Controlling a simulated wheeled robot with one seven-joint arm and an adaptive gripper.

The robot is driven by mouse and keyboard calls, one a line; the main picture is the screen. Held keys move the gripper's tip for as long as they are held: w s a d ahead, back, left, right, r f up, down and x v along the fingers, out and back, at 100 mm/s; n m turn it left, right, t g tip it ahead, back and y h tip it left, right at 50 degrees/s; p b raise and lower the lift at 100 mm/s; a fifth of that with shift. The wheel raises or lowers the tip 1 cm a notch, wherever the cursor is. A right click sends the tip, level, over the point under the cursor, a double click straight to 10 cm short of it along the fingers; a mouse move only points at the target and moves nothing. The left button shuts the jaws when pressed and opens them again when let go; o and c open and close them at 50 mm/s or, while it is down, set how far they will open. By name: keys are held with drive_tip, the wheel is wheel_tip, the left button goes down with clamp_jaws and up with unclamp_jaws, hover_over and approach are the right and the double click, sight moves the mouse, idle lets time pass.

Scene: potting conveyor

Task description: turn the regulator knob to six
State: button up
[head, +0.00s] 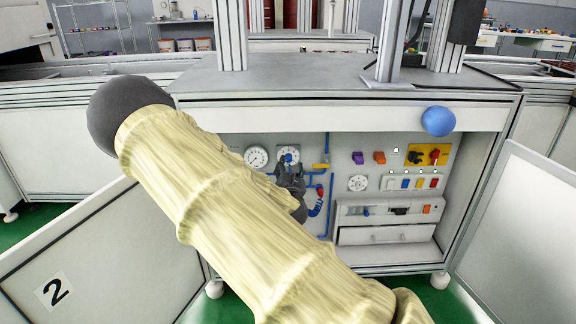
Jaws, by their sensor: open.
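The regulator is on the white panel below the bench top: a round white dial (289,152) with a small blue knob (288,158) at its middle. The numbers on the dial are too small to read. My gripper (288,166) is dark grey and open, in front of the panel at the lower edge of this dial. Its fingertips are close to the blue knob, but I cannot tell whether they touch it or stand around it. My pale, sleeve-covered arm crosses the picture and hides the lower left of the panel.
A pressure gauge (256,157) sits left of the dial. Blue pipes (331,190) run close on the right. Further right are a white rotary dial (357,182), coloured switches (379,157) and a drawer (386,235). A blue ball-shaped thing (437,121) is at the bench's front edge. Open doors (520,215) flank the cabinet.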

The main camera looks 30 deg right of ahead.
sight(289, 160)
drive_tip(key=shift+b+x, duration=0.6)
drive_tip(key=shift+x, duration=1.9)
